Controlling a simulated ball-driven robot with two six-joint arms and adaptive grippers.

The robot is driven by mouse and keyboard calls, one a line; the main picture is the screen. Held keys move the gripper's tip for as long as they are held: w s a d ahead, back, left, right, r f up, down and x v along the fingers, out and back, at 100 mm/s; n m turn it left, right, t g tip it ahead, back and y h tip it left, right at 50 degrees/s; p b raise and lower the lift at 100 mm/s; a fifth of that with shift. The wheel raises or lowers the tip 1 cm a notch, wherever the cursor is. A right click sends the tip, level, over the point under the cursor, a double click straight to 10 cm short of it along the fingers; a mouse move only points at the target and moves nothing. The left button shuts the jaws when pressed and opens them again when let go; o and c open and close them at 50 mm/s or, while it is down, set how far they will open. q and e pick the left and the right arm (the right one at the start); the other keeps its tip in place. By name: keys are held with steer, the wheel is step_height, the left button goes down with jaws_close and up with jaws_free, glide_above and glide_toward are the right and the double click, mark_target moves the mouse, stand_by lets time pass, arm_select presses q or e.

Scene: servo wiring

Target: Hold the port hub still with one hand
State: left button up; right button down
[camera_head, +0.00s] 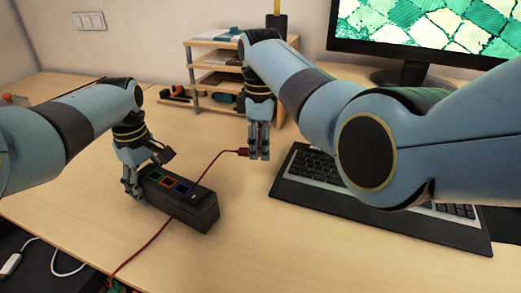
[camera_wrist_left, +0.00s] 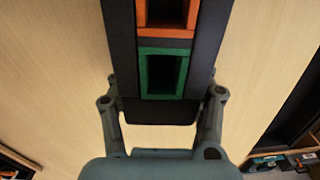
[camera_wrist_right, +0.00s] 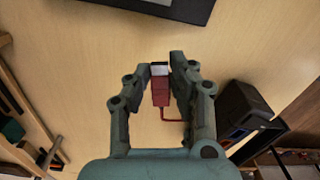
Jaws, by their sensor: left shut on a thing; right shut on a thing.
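The black port hub (camera_head: 190,203) lies on the desk, with green, orange and blue framed ports on its top face. My left gripper (camera_head: 135,188) is shut on its left end. The plug's metal tip points forward between the fingertips (camera_wrist_right: 168,75). The red cable (camera_head: 150,240) runs from the plug past the hub to the front edge.
A keyboard (camera_head: 310,167) on a black mat lies at the right, below a monitor (camera_head: 430,35). A wooden shelf (camera_head: 215,75) with tools stands at the back. A white cable (camera_head: 62,262) lies at the front left. The desk around the hub is mostly clear.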

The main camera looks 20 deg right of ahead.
arm_select(q)
steer(key=o, duration=1.3)
steer(key=shift+r, duration=0.1)
